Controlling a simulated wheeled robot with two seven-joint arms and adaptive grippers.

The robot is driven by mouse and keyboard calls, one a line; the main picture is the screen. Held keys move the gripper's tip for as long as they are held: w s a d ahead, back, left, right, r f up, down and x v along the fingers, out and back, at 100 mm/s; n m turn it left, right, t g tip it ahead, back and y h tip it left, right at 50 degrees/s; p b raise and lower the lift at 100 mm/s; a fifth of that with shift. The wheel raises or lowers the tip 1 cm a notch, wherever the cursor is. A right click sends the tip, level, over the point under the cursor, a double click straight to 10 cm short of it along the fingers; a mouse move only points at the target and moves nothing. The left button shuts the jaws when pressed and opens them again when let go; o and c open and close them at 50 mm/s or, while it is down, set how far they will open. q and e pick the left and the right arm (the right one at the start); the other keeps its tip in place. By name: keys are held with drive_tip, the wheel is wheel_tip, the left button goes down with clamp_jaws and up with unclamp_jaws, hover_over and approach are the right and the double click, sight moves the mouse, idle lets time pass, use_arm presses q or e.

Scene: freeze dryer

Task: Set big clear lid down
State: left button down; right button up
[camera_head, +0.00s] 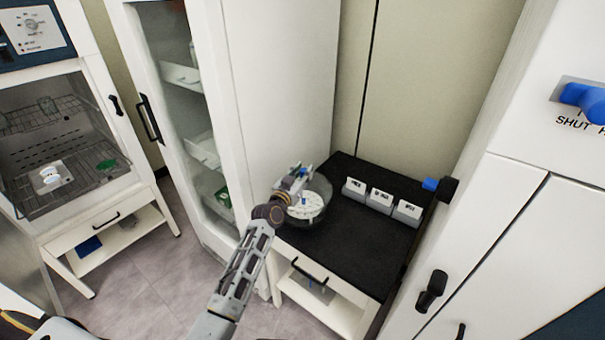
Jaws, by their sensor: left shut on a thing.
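The big clear lid (322,190) is a round transparent dome at the left part of the black table top (345,250). My left gripper (293,180) is at the lid's upper left side and is shut on it. White contents (304,205) show through or below the lid. My gripper and wrist hide part of the lid, and I cannot tell whether its rim touches the table. My right gripper is not in view.
Several small white labelled boxes (381,200) stand in a row at the table's back right. The table's front and middle right are clear. A tall white cabinet (275,90) borders the left; a white appliance with a blue handle (583,97) borders the right.

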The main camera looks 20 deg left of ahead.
use_arm(q)
drive_tip(key=c, duration=1.1)
unclamp_jaws()
drive_tip(key=shift+r, duration=0.2)
drive_tip(key=shift+r+p, duration=0.35)
drive_tip(key=shift+r, duration=0.05)
drive_tip(key=shift+s+r, duration=0.1)
drive_tip(key=shift+s, duration=0.05)
drive_tip(key=shift+s+a, duration=0.15)
drive_tip(key=shift+s, duration=0.6)
drive_tip(key=shift+s+a+b, duration=0.15)
drive_tip(key=shift+s+a, duration=0.1)
drive_tip(key=shift+s, duration=1.45)
drive_tip(key=shift+s+a+b, duration=0.2)
drive_tip(key=shift+s+a, duration=0.1)
drive_tip(key=shift+s, duration=1.4)
drive_tip(key=shift+s+a+b, duration=0.15)
drive_tip(key=shift+s+a, duration=0.1)
drive_tip(key=shift+s, duration=1.45)
